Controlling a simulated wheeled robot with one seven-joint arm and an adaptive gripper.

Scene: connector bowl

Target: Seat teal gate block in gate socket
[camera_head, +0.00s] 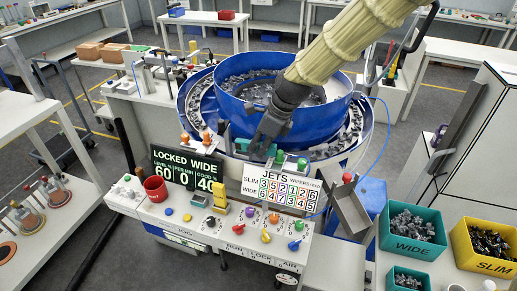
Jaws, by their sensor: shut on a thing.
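My gripper (262,152) reaches down from the upper right over the front rim of the blue feeder bowl (216,92). It is shut on a small teal block (271,151), mostly hidden by the dark fingers. The block is at the bowl's front edge, just behind the white jets board. The gate socket cannot be made out; the gripper and the board cover that area. I cannot tell whether the block touches a socket or is held above it.
A control panel (160,212) with a red cup (155,189), knobs and a "LOCKED WIDE" display (187,168) stands in front. Orange-topped (206,136) and green (302,163) fittings flank the gripper. A metal chute (349,212) and part bins (412,232) are at right.

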